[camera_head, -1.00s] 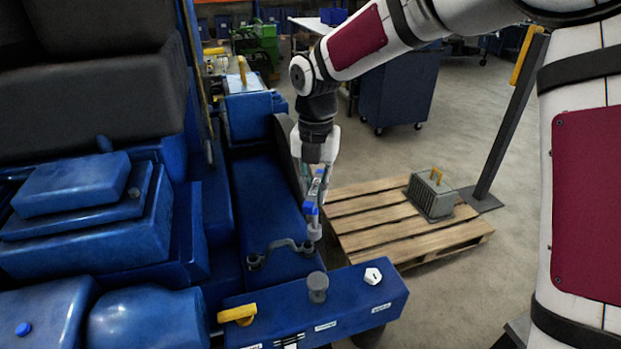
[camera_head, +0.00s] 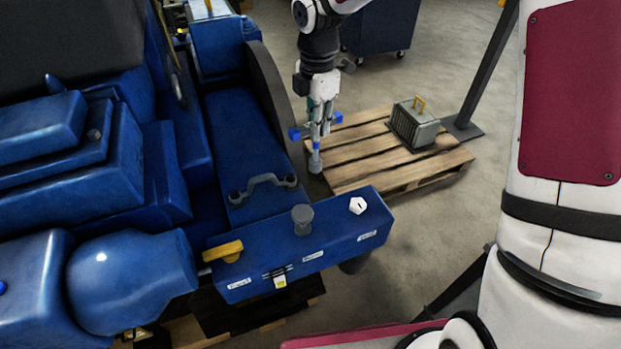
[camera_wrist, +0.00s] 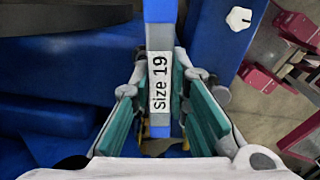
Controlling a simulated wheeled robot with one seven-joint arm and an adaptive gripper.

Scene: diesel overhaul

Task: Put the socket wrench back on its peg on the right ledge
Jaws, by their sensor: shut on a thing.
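My gripper (camera_head: 319,124) is shut on the socket wrench. The wrench has a blue bar (camera_head: 294,134) that sticks out on both sides of the fingers, and a grey socket end (camera_head: 315,162) pointing down. In the wrist view its blue bar (camera_wrist: 160,35) bears a white "size 19" label between the fingers (camera_wrist: 172,105). The wrench hangs in the air beyond the blue ledge (camera_head: 335,248), in front of the pallet in the picture. The ledge carries a grey round peg (camera_head: 302,219), a white hexagonal piece (camera_head: 357,205) and a yellow piece (camera_head: 223,252).
A dark curved handle (camera_head: 263,186) stands on the blue engine left of the wrench. A wooden pallet (camera_head: 362,165) with a grey box (camera_head: 415,122) lies on the floor behind. A dark post (camera_head: 487,75) rises at the right. The ledge's labels are too small to read.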

